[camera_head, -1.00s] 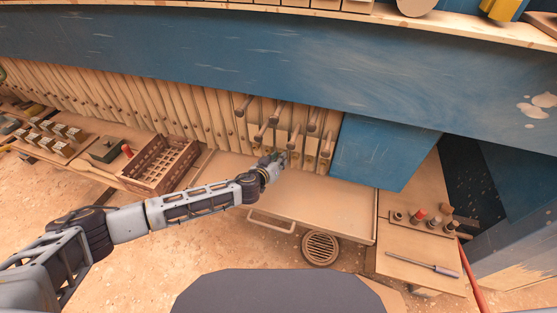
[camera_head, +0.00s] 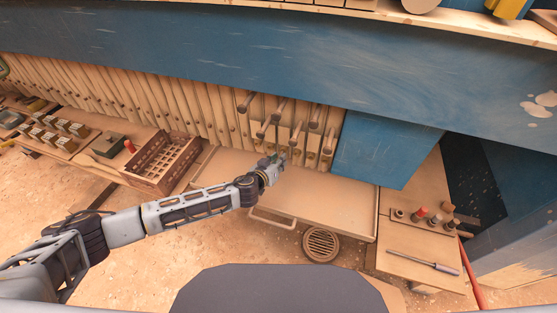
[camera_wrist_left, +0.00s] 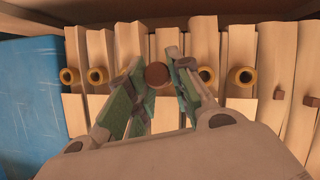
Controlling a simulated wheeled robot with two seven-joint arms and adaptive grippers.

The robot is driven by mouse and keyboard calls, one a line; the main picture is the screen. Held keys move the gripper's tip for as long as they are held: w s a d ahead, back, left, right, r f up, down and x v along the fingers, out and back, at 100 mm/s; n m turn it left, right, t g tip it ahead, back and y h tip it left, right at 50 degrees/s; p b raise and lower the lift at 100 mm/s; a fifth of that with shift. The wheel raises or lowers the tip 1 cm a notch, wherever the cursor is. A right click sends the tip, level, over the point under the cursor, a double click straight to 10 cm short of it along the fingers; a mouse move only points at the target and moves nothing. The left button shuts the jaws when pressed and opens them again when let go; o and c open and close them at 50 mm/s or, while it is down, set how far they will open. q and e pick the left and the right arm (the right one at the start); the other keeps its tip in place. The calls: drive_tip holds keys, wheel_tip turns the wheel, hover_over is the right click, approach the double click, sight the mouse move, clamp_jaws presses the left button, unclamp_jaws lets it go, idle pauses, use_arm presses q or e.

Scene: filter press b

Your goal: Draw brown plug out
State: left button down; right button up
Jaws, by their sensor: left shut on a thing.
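The brown plug (camera_wrist_left: 157,75) shows end-on between the fingers of my left gripper (camera_wrist_left: 160,82) in the left wrist view. The green-padded fingers are shut on it from both sides. In the head view my left gripper (camera_head: 275,163) is at the foot of the pale plate row, below several brown pegs; the plug there is hidden by the gripper. Brass-ringed holes (camera_wrist_left: 241,76) sit on the plates to either side in the wrist view. How far the plug stands out of its seat cannot be told. My right gripper is not in view.
A pale tray with a handle (camera_head: 310,205) lies below the plates. A slotted brown crate (camera_head: 160,163) stands left, a blue panel (camera_head: 385,150) right. A side shelf (camera_head: 425,240) holds several small plugs and a screwdriver (camera_head: 425,261). A round drain (camera_head: 321,245) is in the floor.

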use_arm(q)
drive_tip(key=shift+s+a, duration=0.2)
drive_tip(key=shift+s, duration=0.45)
drive_tip(key=shift+s+a, duration=0.2)
drive_tip(key=shift+s, duration=0.4)
drive_tip(key=shift+r, duration=0.1)
wheel_tip(320, 180, up, 7)
drive_tip(key=p, duration=0.3)
drive_tip(key=shift+r, duration=0.15)
idle(1.2)
